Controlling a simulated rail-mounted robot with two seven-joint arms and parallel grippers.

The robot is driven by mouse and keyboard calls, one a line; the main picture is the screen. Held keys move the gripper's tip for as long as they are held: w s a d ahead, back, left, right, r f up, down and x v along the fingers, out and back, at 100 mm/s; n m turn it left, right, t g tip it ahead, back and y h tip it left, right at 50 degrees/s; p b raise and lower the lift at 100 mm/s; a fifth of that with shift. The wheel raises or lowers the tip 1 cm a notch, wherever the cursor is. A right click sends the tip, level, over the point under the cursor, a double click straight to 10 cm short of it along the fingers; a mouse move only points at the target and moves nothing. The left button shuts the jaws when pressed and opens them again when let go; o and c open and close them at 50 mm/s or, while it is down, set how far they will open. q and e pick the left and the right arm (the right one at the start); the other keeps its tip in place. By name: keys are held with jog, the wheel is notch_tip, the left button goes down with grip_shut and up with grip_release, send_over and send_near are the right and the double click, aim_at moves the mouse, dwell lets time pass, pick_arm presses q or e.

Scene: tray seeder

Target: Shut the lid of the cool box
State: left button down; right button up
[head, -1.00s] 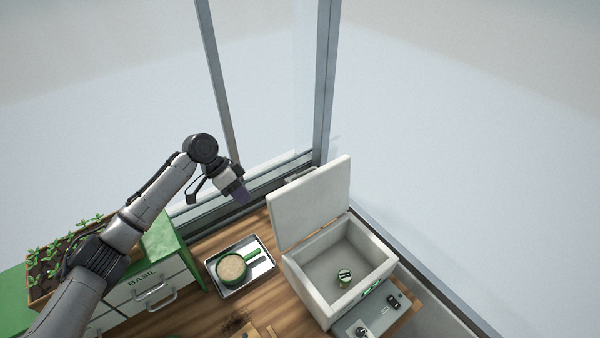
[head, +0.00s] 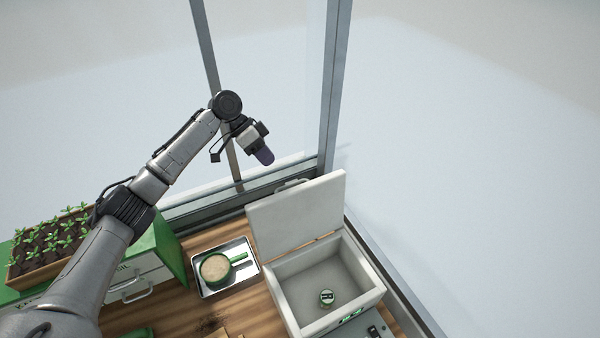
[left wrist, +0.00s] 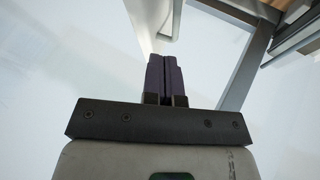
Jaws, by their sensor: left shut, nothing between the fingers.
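The white cool box (head: 290,289) stands on the wooden bench, with a small green-and-dark round item (head: 326,297) on its floor. Its lid (head: 297,213) stands up, open, hinged on the box's left-back side. My left gripper (head: 264,157) is above and behind the raised lid, apart from it in the picture, shut and empty. In the left wrist view the purple fingers (left wrist: 165,78) are together, with a pale edge, possibly the lid, beyond them. My right gripper is not in view.
A metal tray (head: 249,272) with a green-handled pan of pale grains (head: 216,267) lies left of the box. A seedling tray (head: 40,262) sits on green drawers farther left. The glass wall's metal post (head: 335,90) rises behind the lid.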

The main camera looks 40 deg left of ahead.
aim_at(284, 187)
pick_arm(q)
jog(key=p+x, duration=0.2)
jog(key=x, duration=0.6)
jog(key=shift+s, duration=0.1)
jog(key=shift+p+x, duration=0.3)
jog(key=shift+x, duration=0.7)
jog(key=shift+d, duration=0.1)
